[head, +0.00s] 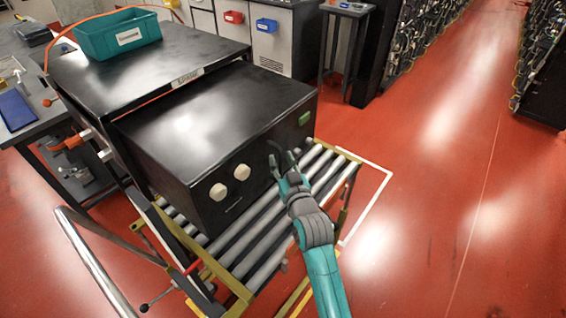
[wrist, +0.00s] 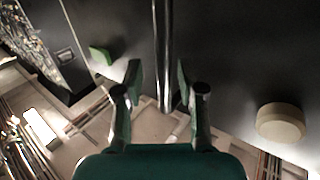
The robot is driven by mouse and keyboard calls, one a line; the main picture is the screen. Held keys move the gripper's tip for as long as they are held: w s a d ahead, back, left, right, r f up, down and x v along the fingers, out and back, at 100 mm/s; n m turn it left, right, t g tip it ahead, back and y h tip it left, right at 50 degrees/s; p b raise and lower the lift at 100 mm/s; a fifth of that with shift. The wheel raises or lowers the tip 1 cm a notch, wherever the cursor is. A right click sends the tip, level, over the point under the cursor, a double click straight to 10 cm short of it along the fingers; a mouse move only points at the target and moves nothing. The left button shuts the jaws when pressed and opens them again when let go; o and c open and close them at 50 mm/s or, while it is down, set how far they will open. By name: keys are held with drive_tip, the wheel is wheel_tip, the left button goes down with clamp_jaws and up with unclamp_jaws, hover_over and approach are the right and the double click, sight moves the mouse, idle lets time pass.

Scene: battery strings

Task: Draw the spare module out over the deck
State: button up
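The spare module, a large black box (head: 215,125), sits partly out from under a black-topped bench, with its front part over the roller deck (head: 262,235). Its front face bears two cream knobs, a green part and a dark bar handle (head: 273,152). My gripper (head: 285,165) is at this front face, by the handle. In the wrist view the handle (wrist: 162,45) runs between the two fingers of my gripper (wrist: 160,88). The fingers stand apart, with a narrow gap seen on each side of the bar. The module's rear is hidden under the bench top.
A teal bin (head: 118,35) stands on the black bench top (head: 160,62). The deck has a yellow frame and a red-collared lever (head: 190,268). A grey worktable (head: 20,120) is at left. Racks (head: 545,60) stand far right. The red floor at right is clear.

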drive_tip(key=r, duration=1)
drive_tip(key=shift+w, duration=0.25)
wheel_tip(320, 180, down, 6)
drive_tip(key=g, duration=0.1)
drive_tip(key=f+v, duration=0.1)
drive_tip(key=v, duration=1.1)
drive_tip(key=shift+s+a, duration=0.15)
drive_tip(key=shift+s, duration=0.05)
drive_tip(key=shift+f, duration=0.1)
idle(0.5)
